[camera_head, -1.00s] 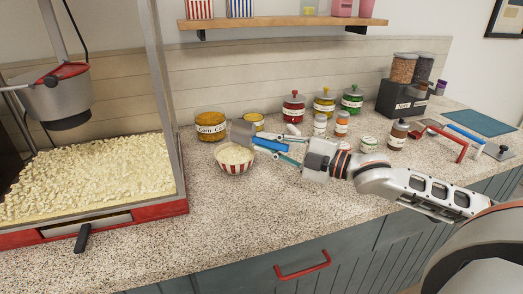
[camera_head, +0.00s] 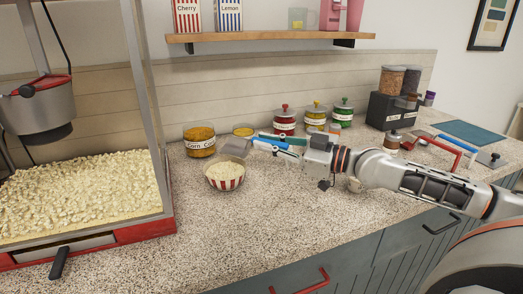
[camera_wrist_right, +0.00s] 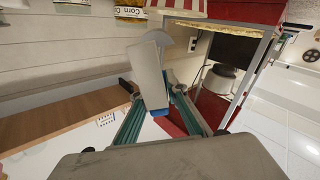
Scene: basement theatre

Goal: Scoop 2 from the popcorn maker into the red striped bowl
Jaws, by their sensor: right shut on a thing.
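The popcorn maker (camera_head: 146,232) stands at the left in the head view, with a deep bed of popcorn (camera_head: 80,192) behind its glass. The red striped bowl (camera_head: 227,184) sits upright on the counter to its right, with popcorn up to its rim. My right gripper (camera_head: 270,142) is shut on the blue handle of a grey metal scoop (camera_head: 237,146). The scoop head shows behind and slightly right of the bowl, above the counter. In the wrist view the scoop (camera_wrist_right: 152,72) is between the teal fingers; its contents cannot be told. My left gripper is out of view.
A corn jar (camera_head: 199,142) stands behind the bowl. Several lidded jars, including a red one (camera_head: 285,122), line the wall beside my right gripper. A wooden shelf (camera_head: 270,37) hangs above. The counter (camera_head: 235,228) in front of the bowl is clear.

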